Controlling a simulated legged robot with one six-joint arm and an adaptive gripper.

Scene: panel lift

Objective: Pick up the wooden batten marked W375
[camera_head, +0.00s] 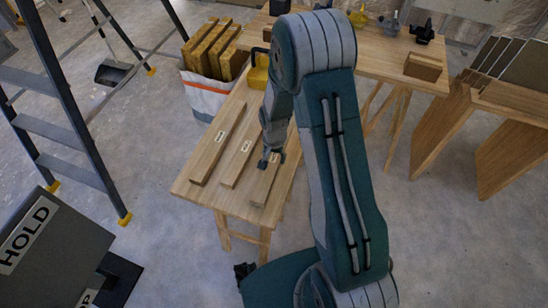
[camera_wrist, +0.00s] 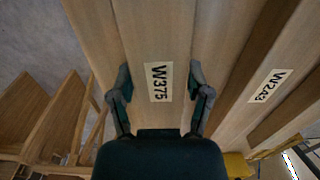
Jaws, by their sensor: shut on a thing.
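The wooden batten marked W375 (camera_wrist: 152,30) runs through the middle of the wrist view, its white label (camera_wrist: 158,82) plain between my fingers. My gripper (camera_wrist: 161,96) is shut on it, one finger against each side. In the head view the batten (camera_head: 261,190) is the rightmost of three on the wooden bench (camera_head: 188,190), partly hidden by my arm. My gripper (camera_head: 270,160) is over it there. I cannot tell whether the batten is clear of the bench top.
A labelled batten (camera_wrist: 240,105) lies beside it. The middle (camera_head: 243,145) and left (camera_head: 218,142) battens lie nearly parallel. A stepladder (camera_head: 62,100) stands left, a bag of wood blocks (camera_head: 208,95) behind, a tool table (camera_head: 385,50) at back right, and wooden panels (camera_head: 440,130) right.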

